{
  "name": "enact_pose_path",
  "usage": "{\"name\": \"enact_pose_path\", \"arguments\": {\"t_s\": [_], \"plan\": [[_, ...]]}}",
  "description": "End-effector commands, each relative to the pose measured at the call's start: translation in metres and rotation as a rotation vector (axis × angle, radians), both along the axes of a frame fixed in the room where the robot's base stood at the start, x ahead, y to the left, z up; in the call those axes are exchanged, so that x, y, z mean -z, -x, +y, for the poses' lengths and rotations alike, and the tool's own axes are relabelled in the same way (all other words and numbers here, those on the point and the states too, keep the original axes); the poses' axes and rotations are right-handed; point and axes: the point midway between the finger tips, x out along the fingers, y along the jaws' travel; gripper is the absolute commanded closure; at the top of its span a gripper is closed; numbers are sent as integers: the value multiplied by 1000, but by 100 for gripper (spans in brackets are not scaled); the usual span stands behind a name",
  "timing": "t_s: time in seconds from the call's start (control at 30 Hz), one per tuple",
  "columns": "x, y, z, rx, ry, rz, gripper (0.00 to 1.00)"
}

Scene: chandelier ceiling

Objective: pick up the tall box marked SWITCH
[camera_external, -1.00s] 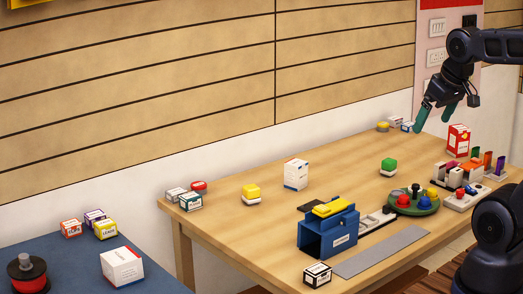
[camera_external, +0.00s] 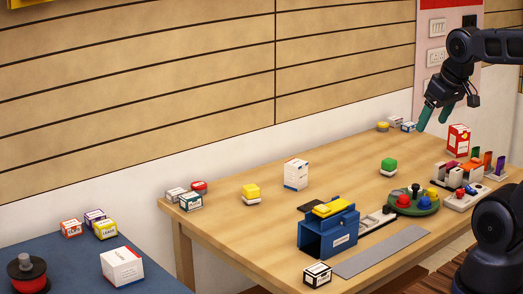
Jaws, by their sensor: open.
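Two tall boxes stand on the wooden table: a white one (camera_external: 295,174) with small blue and orange marks near the middle, and a red and white one (camera_external: 458,139) at the far right. The print on both is too small to read, so I cannot tell which is marked SWITCH. My gripper (camera_external: 433,121) has green fingers spread apart and pointing down, with nothing between them. It hangs near the table's back right part, left of the red and white box in the picture and apart from it.
A blue machine (camera_external: 328,231) with a yellow top, a round green stand (camera_external: 414,203) and a white rack (camera_external: 459,198) of coloured parts occupy the front right. Small boxes sit near the back edge.

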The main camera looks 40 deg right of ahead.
Motion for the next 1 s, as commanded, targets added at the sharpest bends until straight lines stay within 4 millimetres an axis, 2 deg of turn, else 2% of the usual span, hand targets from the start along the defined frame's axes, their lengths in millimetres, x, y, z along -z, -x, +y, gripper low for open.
{"name": "enact_pose_path", "arguments": {"t_s": [0.23,0.37,0.7,1.0], "plan": [[-1,-3,0,6,-2,2,25],[-8,-18,-1,36,-17,14,25],[-33,-104,-8,215,-87,71,25],[-37,-190,-18,384,-142,121,25]]}}
